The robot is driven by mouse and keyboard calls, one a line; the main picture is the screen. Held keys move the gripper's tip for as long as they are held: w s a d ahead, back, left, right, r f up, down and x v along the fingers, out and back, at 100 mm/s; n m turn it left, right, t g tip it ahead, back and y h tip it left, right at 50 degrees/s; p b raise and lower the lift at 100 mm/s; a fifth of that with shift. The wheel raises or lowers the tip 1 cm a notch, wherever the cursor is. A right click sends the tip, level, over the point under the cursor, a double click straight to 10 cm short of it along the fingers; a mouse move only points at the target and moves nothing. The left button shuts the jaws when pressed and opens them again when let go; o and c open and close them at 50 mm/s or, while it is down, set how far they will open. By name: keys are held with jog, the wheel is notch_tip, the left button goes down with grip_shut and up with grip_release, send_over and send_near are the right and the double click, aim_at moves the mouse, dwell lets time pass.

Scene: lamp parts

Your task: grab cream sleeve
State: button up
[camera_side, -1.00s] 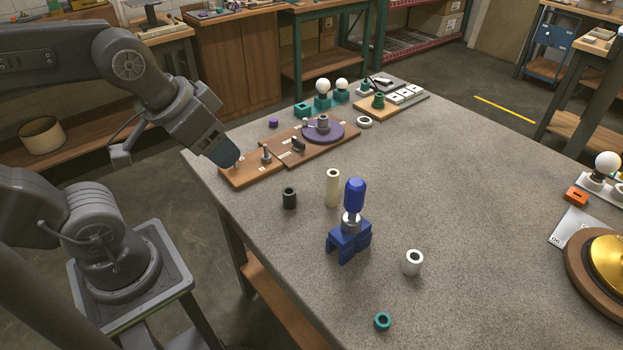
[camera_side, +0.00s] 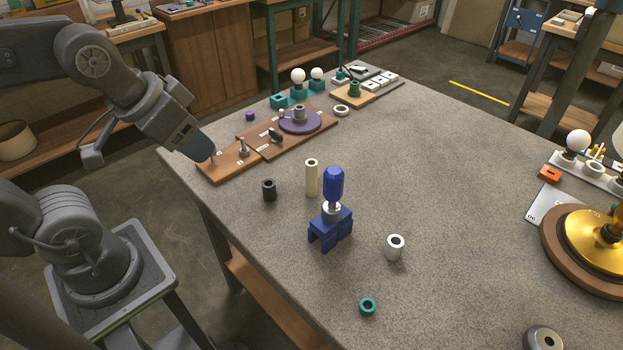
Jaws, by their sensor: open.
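The cream sleeve (camera_side: 312,179) is a tall, narrow tube standing upright on the grey table, just left of and behind a blue-handled tool in a blue stand. Its open top shows a dark hole. My gripper (camera_side: 206,153) is at the table's far left side, above the left end of a brown wooden board. It is well to the left of the sleeve and apart from it. Its jaws are small and hard to make out, and nothing shows held in them.
A short black sleeve (camera_side: 269,190) stands left of the cream one. The blue tool (camera_side: 334,187) is close on its right. A white sleeve (camera_side: 394,248) and teal ring (camera_side: 367,306) lie nearer. The wooden board (camera_side: 228,163) holds fixtures.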

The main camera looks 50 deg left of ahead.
jog(key=n+g, duration=0.6)
jog(key=n, duration=1)
send_over(312, 173)
notch_tip(312, 173, down, 8)
jog(key=shift+w+a+f, duration=0.15)
jog(key=shift+f, duration=2.2)
jog(key=shift+w+a+f, duration=0.1)
jog(key=shift+a+f, duration=0.05)
jog(key=shift+f, duration=2.25)
jog(key=shift+w+a+f, duration=0.15)
jog(key=shift+f, duration=2.2)
jog(key=shift+c, duration=0.4)
jog(key=c, duration=0.9)
